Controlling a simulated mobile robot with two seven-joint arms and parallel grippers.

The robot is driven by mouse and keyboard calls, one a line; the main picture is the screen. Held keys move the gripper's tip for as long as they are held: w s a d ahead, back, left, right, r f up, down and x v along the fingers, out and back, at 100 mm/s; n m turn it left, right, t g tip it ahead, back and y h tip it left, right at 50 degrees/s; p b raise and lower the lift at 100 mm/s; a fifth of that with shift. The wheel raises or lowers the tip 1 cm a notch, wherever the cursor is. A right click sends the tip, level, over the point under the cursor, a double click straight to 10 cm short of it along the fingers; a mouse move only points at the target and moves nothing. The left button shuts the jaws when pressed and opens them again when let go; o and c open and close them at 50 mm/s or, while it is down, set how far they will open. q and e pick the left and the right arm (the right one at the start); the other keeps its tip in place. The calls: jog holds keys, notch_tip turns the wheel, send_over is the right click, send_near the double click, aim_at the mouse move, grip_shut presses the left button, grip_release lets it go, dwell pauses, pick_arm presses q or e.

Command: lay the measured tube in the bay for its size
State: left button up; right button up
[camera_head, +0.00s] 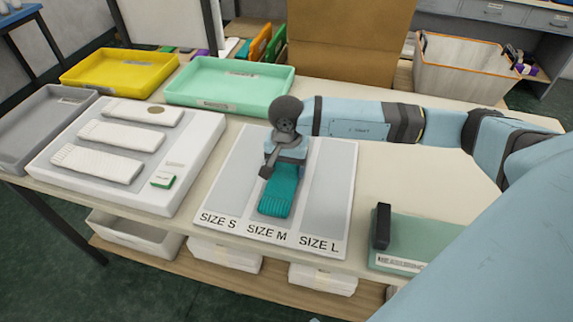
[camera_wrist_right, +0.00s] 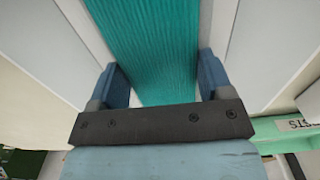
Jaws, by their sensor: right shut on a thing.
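The teal ribbed knitted tube (camera_head: 277,193) lies lengthwise over the middle bay, marked SIZE M, of the sorting board (camera_head: 328,241). Its far part is hidden under my right gripper (camera_head: 270,172), which is shut on it from above. In the right wrist view the tube (camera_wrist_right: 155,45) runs between the two blue fingers of the gripper (camera_wrist_right: 160,85). The bays marked SIZE S and SIZE L hold nothing that I can see. I cannot tell whether the tube fully touches the board. My left gripper is not in view.
A white board (camera_head: 135,196) with several pale knitted pieces is at the left. Yellow (camera_head: 120,70), mint (camera_head: 229,83) and grey (camera_head: 40,129) trays stand behind and beside it. A green pad (camera_head: 411,241) with a black block (camera_head: 382,226) lies right of the sorting board.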

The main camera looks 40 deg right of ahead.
jog(key=shift+f+b, duration=0.25)
jog(key=shift+b, duration=0.05)
jog(key=o, duration=0.8)
jog(key=shift+r, duration=0.1)
jog(key=shift+o, duration=0.9)
jog(key=shift+r, duration=0.1)
